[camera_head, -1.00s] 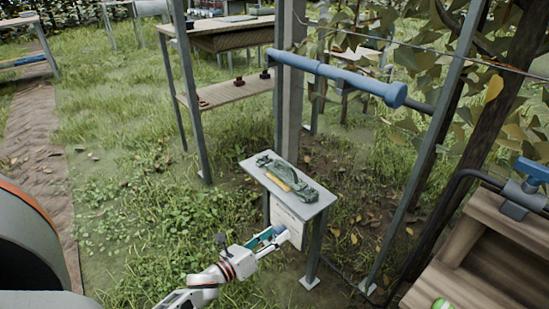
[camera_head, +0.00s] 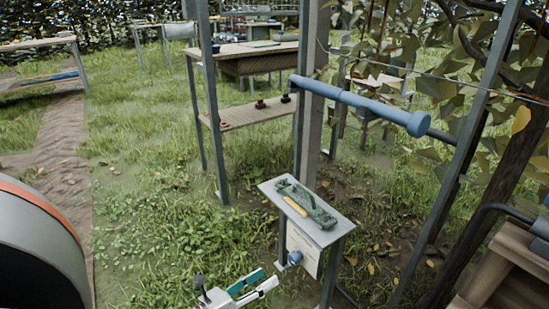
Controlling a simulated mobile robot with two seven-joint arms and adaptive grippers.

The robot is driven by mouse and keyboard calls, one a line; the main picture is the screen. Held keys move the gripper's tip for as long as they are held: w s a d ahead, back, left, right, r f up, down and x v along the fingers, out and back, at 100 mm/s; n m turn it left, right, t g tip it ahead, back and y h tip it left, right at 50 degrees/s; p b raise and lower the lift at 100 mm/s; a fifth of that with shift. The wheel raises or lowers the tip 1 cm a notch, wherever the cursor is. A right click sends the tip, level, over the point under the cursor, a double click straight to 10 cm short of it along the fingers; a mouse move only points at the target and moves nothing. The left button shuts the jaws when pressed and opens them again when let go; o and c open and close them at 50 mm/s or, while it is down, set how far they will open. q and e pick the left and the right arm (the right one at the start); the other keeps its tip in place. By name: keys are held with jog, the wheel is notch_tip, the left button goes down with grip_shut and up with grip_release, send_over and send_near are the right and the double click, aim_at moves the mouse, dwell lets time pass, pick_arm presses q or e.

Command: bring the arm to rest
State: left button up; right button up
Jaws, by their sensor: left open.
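My left gripper (camera_head: 262,286) shows at the bottom centre of the head view, with its arm coming in from below. Its fingers are apart, with nothing between them. It is below and to the left of a small metal stand (camera_head: 333,236), and clear of it. A blue round knob (camera_head: 295,258) sits on the stand's front, next to a white sheet (camera_head: 304,248). My right gripper is not in the view.
A green tool with a yellow part (camera_head: 306,204) lies on the stand's top. A blue padded bar (camera_head: 360,105) crosses behind it. A wooden crate (camera_head: 508,262) is at the lower right. A workbench (camera_head: 245,50) stands at the back.

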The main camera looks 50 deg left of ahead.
pick_arm(q)
jog(key=shift+s, duration=0.7)
